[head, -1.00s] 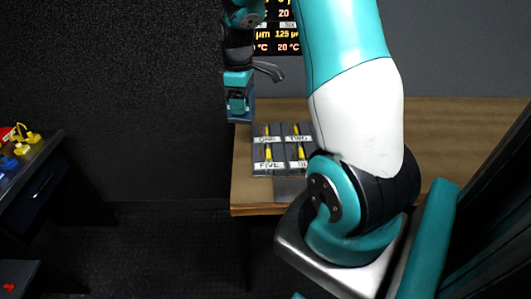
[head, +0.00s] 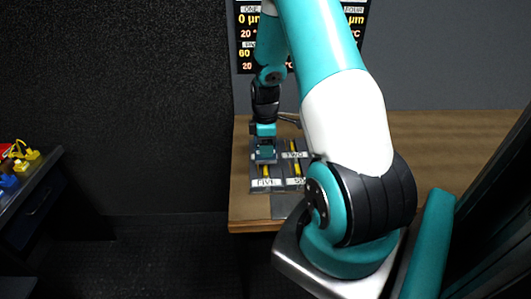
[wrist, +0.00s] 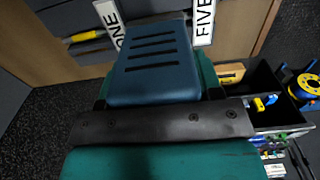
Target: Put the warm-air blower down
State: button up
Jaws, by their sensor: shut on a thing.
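The warm-air blower (wrist: 152,62) is a blue box with a row of black vent slots, seen close up in the wrist view. My gripper (head: 265,142) is shut on it, with teal jaw parts showing at either side. In the head view the blower (head: 264,155) hangs under my gripper, over the upper left part of the grey rack (head: 254,180), and hides the ONE plate there. I cannot tell whether it touches the rack. In the wrist view the plates ONE (wrist: 110,20) and FIVE (wrist: 204,22) stand on either side of the blower.
The rack lies on a wooden table (head: 440,140), mostly bare to the right. Its bays hold slim yellow-marked items (head: 296,170). A display (head: 350,30) hangs behind. A dark bench (head: 35,180) with yellow and blue items stands at the left.

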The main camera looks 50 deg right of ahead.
jog(key=shift+f+p, duration=0.35)
jog(key=shift+f, duration=1.9)
jog(key=shift+f, duration=0.3)
jog(key=o, duration=1.2)
jog(key=shift+r, duration=0.1)
jog(key=shift+c, duration=0.2)
jog(key=shift+r, duration=0.1)
